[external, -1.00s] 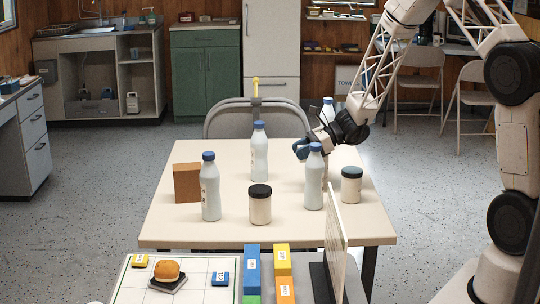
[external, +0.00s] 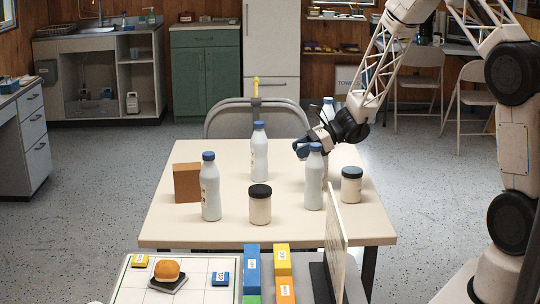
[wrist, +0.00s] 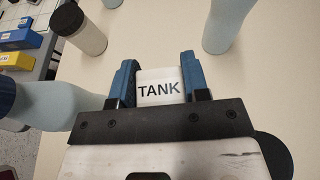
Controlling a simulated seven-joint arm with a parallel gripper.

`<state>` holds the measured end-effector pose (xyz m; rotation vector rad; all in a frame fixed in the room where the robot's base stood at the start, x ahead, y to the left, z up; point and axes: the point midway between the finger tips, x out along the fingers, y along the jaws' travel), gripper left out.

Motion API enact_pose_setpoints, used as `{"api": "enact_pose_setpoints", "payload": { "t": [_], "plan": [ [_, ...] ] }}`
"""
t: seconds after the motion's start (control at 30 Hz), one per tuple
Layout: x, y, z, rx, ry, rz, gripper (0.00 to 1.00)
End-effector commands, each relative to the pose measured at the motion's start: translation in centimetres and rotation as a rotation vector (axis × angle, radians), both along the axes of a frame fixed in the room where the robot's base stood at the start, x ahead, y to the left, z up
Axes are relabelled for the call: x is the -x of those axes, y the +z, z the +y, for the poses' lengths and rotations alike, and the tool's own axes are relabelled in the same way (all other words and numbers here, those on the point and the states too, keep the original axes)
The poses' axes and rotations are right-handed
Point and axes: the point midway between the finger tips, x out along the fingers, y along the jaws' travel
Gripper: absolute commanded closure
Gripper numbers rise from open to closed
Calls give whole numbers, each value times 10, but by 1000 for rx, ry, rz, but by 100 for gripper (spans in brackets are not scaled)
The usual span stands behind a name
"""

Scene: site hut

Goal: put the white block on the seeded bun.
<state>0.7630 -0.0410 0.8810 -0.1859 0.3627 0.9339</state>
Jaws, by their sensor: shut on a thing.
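The white block (wrist: 159,88), with TANK printed on it, sits between the two blue fingers of my gripper (wrist: 158,72) in the wrist view. The fingers press on it from both sides. In the external view my gripper (external: 301,149) is low over the right part of the table, behind a bottle, and the block cannot be made out there. The bun (external: 167,270) sits on a dark tile on the white gridded board (external: 133,292) at the front left, far from my gripper. Its seeds are too small to tell.
Several blue-capped bottles stand on the table (external: 290,225), one (external: 314,178) close before my gripper. Dark-lidded jars (external: 260,205) (external: 351,186) and a brown box (external: 187,183) stand there too. An upright panel (external: 335,240) and coloured blocks (external: 283,262) are right of the board.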

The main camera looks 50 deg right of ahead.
Motion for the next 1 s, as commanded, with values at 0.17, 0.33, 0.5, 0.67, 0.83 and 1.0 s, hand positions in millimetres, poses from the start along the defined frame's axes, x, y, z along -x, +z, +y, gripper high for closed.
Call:
{"api": "enact_pose_setpoints", "payload": {
  "t": [0.17,0.33,0.5,0.67,0.83,1.0],
  "plan": [
    [0,20,0,0,0,-2,83],
    [0,51,0,1,0,-3,83],
    [0,85,0,1,0,-3,83],
    [0,114,0,2,1,-4,83],
    [1,118,22,-1,23,1,83],
    [3,119,51,0,53,0,83]
  ]
}}
